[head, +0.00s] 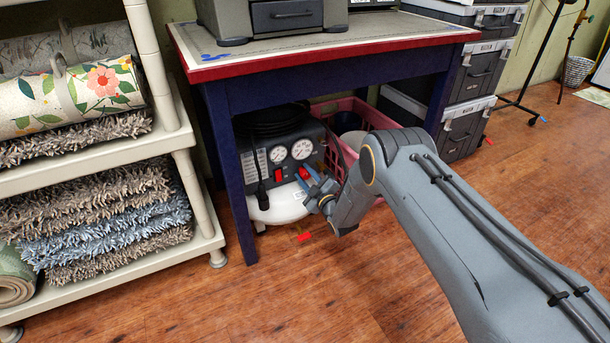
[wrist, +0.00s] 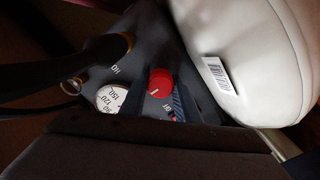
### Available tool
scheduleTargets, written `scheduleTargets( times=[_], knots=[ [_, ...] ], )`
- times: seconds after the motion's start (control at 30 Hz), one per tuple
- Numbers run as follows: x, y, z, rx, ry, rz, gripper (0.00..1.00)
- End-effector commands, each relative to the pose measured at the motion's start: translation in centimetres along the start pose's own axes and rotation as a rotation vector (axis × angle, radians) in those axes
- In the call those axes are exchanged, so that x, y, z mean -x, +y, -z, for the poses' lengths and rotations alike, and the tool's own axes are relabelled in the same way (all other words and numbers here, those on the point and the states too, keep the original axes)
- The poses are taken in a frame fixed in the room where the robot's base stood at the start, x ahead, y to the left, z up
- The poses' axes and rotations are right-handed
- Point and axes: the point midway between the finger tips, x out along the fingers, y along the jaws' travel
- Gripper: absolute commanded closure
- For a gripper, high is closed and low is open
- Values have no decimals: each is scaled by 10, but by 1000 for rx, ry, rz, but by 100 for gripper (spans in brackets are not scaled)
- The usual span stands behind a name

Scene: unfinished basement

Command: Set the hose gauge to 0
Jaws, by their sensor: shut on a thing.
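A dark grey air compressor (head: 270,160) with a white tank (head: 278,206) stands under the blue table.
The blue table (head: 228,165) has a leg just left of the compressor and its top above. A pink basket (head: 345,108) stands behind my wrist. A shelf with rugs (head: 105,215) is at the left, stacked grey cases (head: 470,95) at the right.

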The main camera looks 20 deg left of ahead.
Motion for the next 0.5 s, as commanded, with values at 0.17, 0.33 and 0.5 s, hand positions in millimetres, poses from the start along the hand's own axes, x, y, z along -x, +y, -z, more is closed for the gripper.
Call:
scheduleTargets(
  times=[0.17, 0.33, 0.5],
  knots=[
    [2, -2, -2, -1, -4, 2, 94],
    [2, -1, -2, -1, -3, 2, 53],
    [1, -1, -1, -1, -2, 1, 53]
  ],
)
